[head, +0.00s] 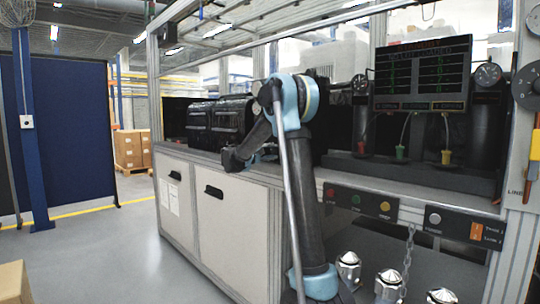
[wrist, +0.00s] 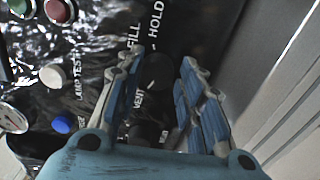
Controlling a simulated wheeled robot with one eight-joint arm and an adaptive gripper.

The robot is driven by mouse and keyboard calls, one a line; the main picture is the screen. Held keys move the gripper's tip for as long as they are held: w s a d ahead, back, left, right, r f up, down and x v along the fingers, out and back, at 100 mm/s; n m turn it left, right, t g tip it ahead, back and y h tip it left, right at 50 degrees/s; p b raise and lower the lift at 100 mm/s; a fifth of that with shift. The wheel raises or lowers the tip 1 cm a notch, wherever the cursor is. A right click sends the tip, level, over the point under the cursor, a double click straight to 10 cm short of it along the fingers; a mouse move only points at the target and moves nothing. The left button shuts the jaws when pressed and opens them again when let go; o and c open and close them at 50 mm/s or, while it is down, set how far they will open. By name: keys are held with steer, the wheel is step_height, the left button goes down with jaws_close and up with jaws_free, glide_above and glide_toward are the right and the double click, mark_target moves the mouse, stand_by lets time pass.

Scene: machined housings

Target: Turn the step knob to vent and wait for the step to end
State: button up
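In the wrist view a round black knob (wrist: 155,74) sits on a dark glossy panel with the words FILL, HOLD and VENT around it. I cannot make out which word it points to. My gripper (wrist: 158,62) is open, one finger on each side of the knob, with a visible gap at the right finger. Contact at the left finger cannot be told. In the head view the dark end of my arm (head: 236,158) is at the counter's front edge; the knob is not discernible there.
Near the knob are a red button (wrist: 59,11), a white button (wrist: 53,76) marked LAMP TEST and a blue button (wrist: 61,124). In the head view a dark display (head: 423,75) hangs over the bench.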

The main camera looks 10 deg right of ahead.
steer(key=shift+o, duration=0.8)
steer(key=v, duration=1.2)
